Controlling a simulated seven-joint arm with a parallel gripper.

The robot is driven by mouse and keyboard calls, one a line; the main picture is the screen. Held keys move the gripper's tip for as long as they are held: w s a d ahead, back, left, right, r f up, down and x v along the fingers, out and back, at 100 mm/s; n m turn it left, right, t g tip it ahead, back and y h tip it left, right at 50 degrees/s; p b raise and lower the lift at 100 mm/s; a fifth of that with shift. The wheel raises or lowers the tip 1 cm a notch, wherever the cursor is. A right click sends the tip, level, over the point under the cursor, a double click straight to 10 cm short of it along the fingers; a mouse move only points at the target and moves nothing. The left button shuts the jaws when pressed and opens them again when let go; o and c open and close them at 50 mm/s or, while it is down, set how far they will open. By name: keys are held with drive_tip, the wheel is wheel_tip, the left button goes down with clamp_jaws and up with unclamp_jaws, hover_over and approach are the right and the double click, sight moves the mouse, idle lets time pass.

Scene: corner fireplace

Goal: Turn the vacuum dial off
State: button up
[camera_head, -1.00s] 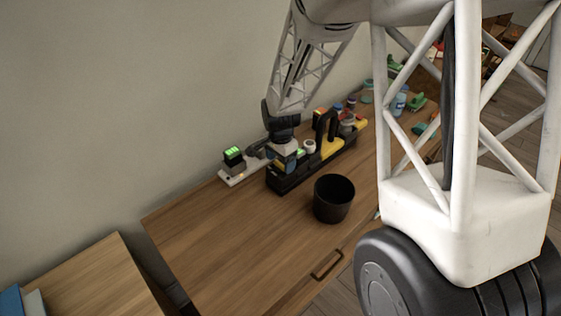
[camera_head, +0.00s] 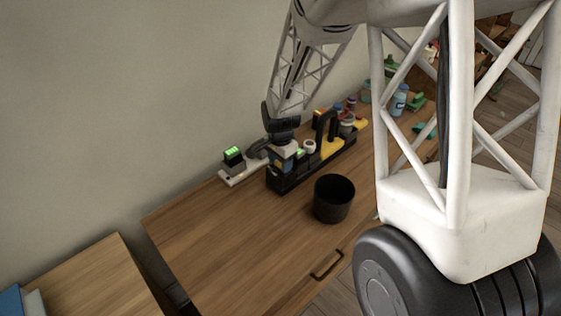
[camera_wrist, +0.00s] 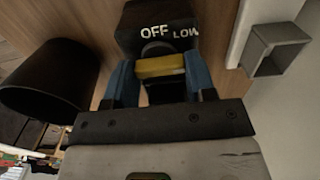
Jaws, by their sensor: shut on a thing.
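In the wrist view the vacuum dial shows as a yellow bar (camera_wrist: 160,67) below the white words OFF and LOW. They are printed on a black housing (camera_wrist: 150,14). My gripper (camera_wrist: 162,75) has its two blue fingers on either side of the yellow bar and is shut on it. The bar lies crosswise between the fingers, under the word OFF. In the head view my gripper (camera_head: 283,160) is at the near left end of a long black and yellow unit (camera_head: 318,160). The dial is hidden there by my wrist.
A black cup (camera_head: 333,200) stands on the wooden cabinet in front of the unit; it also shows in the wrist view (camera_wrist: 50,78). A small device with a green display (camera_head: 233,156) sits by the wall. Bottles and jars crowd the far end. The cabinet's near left top is clear.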

drive_tip(key=shift+n, duration=0.4)
drive_tip(key=n, duration=0.3)
drive_tip(key=shift+n, duration=0.3)
drive_tip(key=n, duration=0.4)
drive_tip(key=shift+a, duration=0.1)
drive_tip(key=n, duration=0.5)
drive_tip(key=shift+n, duration=2.3)
drive_tip(key=o, duration=0.9)
drive_tip(key=shift+o, duration=0.2)
drive_tip(key=shift+r, duration=0.1)
